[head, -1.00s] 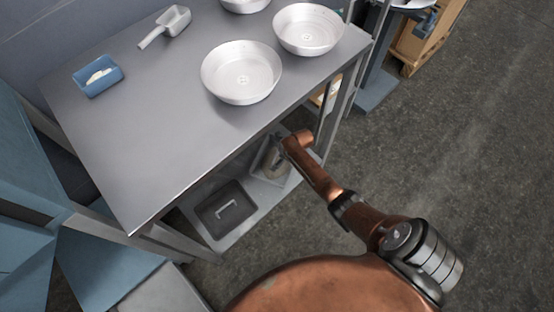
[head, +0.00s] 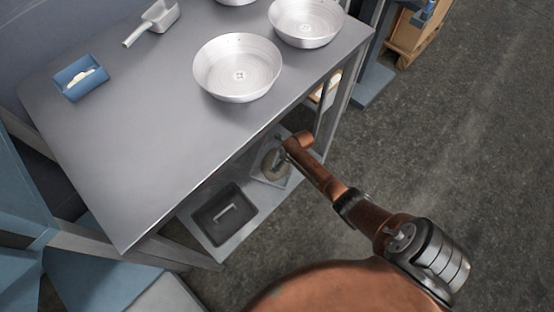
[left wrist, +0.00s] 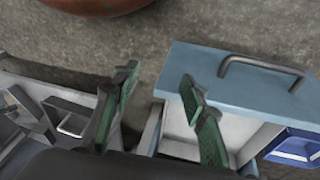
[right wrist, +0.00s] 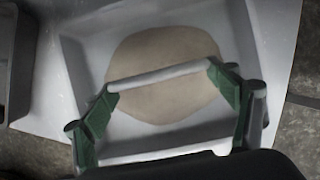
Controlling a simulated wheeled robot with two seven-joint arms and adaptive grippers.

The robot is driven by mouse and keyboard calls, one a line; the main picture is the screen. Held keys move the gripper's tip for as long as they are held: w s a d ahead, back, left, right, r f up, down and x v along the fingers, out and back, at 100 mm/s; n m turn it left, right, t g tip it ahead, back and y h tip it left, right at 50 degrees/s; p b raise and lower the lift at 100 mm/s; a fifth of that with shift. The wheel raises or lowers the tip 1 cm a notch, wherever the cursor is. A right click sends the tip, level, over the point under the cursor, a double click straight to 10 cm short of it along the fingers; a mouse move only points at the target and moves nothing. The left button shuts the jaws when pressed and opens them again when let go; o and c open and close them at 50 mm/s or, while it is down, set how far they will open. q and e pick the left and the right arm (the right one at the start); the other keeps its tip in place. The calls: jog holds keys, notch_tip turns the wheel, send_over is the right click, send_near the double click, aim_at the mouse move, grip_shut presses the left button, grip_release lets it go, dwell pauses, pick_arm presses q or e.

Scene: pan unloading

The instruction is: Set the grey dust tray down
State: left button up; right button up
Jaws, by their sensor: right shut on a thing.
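The grey dust tray (right wrist: 75,60) shows in the right wrist view with a flat tan heap inside and a pale bar handle (right wrist: 160,76) across it. My right gripper (right wrist: 168,96) is shut on this handle, a finger at each end. In the head view the tray (head: 286,180) is at the lower shelf under the table, partly hidden by the tabletop and my arm. I cannot tell whether its base touches the shelf. My left gripper (left wrist: 162,95) is open and empty in the left wrist view, above a blue-fronted drawer; it is out of the head view.
A dark tray with a handle (head: 208,237) sits beside it on the lower shelf (head: 240,236). The grey tabletop (head: 130,150) above carries metal pans (head: 238,68), a blue tray (head: 73,91) and a scoop (head: 160,15). A table leg stands near my right arm.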

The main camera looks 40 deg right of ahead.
jog(key=shift+w+r, duration=0.1)
jog(key=shift+w, duration=0.05)
jog(key=o, duration=2)
jog(key=shift+f, duration=0.2)
